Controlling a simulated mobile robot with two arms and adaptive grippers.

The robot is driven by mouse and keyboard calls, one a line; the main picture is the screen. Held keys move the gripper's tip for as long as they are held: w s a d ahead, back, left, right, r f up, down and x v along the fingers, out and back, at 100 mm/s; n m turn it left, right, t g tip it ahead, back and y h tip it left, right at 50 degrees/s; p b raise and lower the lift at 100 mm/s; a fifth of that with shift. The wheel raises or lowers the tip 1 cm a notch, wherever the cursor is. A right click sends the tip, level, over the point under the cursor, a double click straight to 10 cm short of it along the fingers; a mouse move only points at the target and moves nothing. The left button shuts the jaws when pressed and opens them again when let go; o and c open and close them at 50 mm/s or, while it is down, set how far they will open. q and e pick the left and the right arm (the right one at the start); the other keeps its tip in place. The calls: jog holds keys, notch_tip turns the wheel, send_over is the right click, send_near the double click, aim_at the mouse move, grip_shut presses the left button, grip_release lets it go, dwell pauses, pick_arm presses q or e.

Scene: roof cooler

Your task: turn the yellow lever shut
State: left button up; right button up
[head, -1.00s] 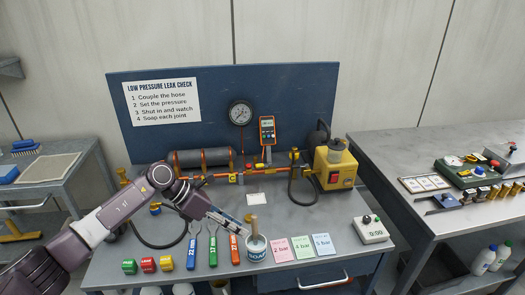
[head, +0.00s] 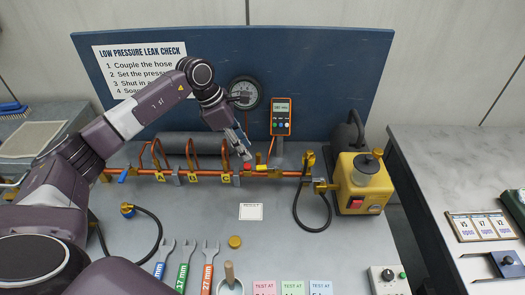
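My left gripper (head: 246,153) points down just above and left of the yellow lever, close to the red part. I cannot tell whether it touches either one. Its fingers look close together, but the gap between them is not clear. My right gripper is not in view.
A round gauge (head: 244,93) and an orange meter (head: 281,117) stand behind the pipe. A yellow pump (head: 364,185) with a black hose (head: 298,212) is at the right. Wrenches (head: 185,268) and a brush pot (head: 230,286) stand in front. The bench around the white card (head: 251,211) is mostly clear.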

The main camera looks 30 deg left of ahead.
aim_at(257, 167)
pick_arm(q)
jog(key=shift+w+d+f, duration=0.1)
jog(key=shift+f, duration=0.05)
jog(key=shift+d+f, duration=0.15)
jog(key=shift+f, duration=0.15)
jog(key=p+x, duration=0.2)
jog(key=x, duration=0.3)
jog(key=shift+d+f, duration=0.15)
jog(key=shift+f, duration=0.25)
jog(key=shift+w+d+f, duration=0.1)
jog(key=shift+f, duration=0.25)
grip_shut()
